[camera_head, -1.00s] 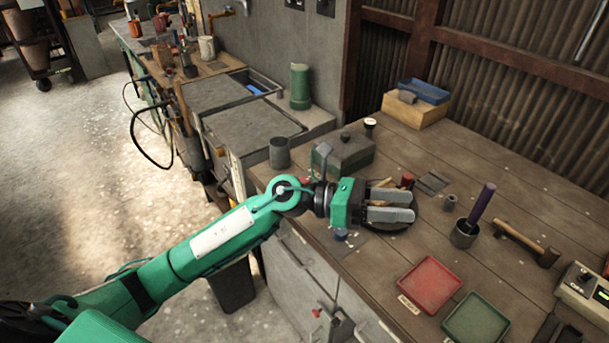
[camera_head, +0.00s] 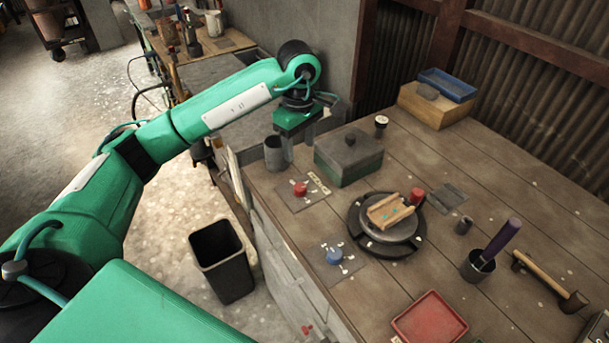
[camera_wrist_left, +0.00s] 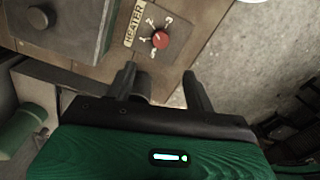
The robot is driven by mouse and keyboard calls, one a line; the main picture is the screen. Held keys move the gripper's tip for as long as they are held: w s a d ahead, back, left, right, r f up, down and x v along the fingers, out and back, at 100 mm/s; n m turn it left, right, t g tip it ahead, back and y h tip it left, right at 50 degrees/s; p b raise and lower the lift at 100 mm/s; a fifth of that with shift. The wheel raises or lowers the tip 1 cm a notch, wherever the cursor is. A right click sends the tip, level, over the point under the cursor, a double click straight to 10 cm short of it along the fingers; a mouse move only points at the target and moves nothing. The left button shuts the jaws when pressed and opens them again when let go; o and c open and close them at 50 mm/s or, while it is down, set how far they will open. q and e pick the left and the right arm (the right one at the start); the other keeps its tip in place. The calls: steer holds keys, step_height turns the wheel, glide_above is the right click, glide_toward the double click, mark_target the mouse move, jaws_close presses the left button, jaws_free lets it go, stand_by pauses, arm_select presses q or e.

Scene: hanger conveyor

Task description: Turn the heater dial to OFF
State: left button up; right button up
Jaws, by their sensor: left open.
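The heater dial (camera_head: 300,189) is a red knob on a flat plate near the left edge of the workbench. In the left wrist view the red knob (camera_wrist_left: 160,40) lies beside a HEATER label (camera_wrist_left: 135,26), with numbers around it. Its pointer setting is too small to read surely. My left gripper (camera_head: 299,146) is open and empty, pointing down behind the dial, near a grey cup (camera_head: 275,154). In the left wrist view its two fingers (camera_wrist_left: 158,76) are apart and the knob shows beyond them, untouched. My right gripper is not in view.
A grey-green lidded box (camera_head: 348,158) stands close right of the dial. A second, blue dial (camera_head: 334,257) is nearer the front. A round black turntable (camera_head: 356,226) carries a wooden piece (camera_head: 390,210). A red tray (camera_head: 430,320) lies at the front.

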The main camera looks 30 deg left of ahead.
arm_select(q)
steer(key=p, duration=0.1)
glide_toward(300, 186)
steer(key=shift+s+f, duration=0.1)
steer(key=shift+s, duration=0.05)
step_height(300, 186, down, 7)
steer(key=shift+f+p, duration=0.1)
steer(key=shift+p, duration=0.9)
steer(key=shift+f, duration=0.55)
steer(key=c, duration=1)
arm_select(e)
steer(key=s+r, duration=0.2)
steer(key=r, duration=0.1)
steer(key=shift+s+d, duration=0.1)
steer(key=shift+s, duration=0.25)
